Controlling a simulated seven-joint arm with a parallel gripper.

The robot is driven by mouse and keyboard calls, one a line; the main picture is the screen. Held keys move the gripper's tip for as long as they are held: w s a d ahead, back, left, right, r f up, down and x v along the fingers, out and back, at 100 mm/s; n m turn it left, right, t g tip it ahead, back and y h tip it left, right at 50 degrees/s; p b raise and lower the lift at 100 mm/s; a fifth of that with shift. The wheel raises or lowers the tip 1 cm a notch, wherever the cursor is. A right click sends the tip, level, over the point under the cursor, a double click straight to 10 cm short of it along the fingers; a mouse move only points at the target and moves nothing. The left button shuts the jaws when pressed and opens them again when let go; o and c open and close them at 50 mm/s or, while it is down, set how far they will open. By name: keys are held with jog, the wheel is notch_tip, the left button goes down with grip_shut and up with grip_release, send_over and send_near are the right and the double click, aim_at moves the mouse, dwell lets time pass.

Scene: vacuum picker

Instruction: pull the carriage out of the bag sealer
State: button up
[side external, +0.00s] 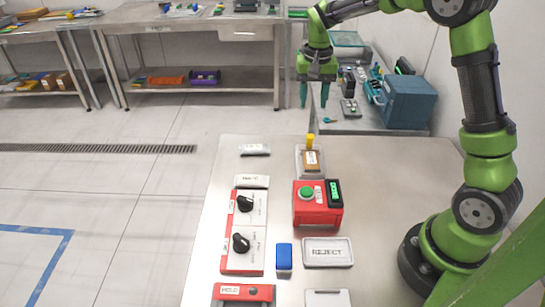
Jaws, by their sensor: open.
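The red box (306,218) with a round green button and a green-lit display on its right appears to be the bag sealer. A grey tray (299,172) at its far side appears to be the carriage. Whether the tray reaches into the box is hidden. My gripper (313,100) points down with its two teal fingers apart and empty. In the picture it is above the yellow handle, apart from it.
A red-and-white panel (256,225) with two black knobs stands left of the box. A blue block (284,257), a REJECT tray (327,263) and a red HOLD piece (230,293) lie nearer. A small pale item (254,149) lies far left. The table's far right is clear.

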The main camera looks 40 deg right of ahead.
jog(key=shift+r, duration=2.3)
jog(key=s+a+r+n+t+y, duration=0.1)
jog(key=s+a+r+n+t, duration=0.1)
jog(key=s+a, duration=0.4)
jog(key=s+a+r+n+t+y, duration=0.1)
jog(key=s+a+r+n+t, duration=0.2)
jog(key=s, duration=1.1)
jog(key=shift+s+a+t, duration=0.2)
jog(key=shift+a+t, duration=0.9)
jog(key=shift+a, duration=0.5)
